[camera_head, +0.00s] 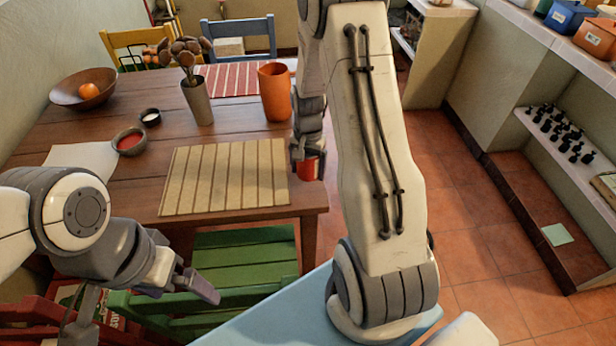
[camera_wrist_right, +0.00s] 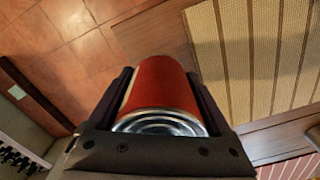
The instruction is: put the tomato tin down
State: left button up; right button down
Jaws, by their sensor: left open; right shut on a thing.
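The tomato tin (camera_wrist_right: 164,88) is a red cylinder with a silver metal end. In the right wrist view it lies between both fingers of my right gripper (camera_wrist_right: 163,95), which is shut on it. In the head view the tin (camera_head: 309,168) shows as a small red patch below my right gripper (camera_head: 308,160), at the right edge of the wooden table (camera_head: 135,205), beside the striped mat. I cannot tell whether it touches the table. My left gripper (camera_head: 190,290) is open and empty, low at the left over the green chair.
A striped placemat (camera_head: 225,178) lies at the table's front right. An orange cup (camera_head: 274,92), a vase (camera_head: 197,100), small bowls (camera_head: 129,141) and a fruit bowl (camera_head: 84,89) stand behind and left. A green chair (camera_head: 245,262) is at the front. Bare wood lies left of the mat.

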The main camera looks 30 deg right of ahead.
aim_at(308, 187)
notch_tip(308, 187, down, 4)
jog(key=shift+r, duration=0.1)
jog(key=shift+f, duration=0.55)
jog(key=shift+f, duration=0.1)
grip_release()
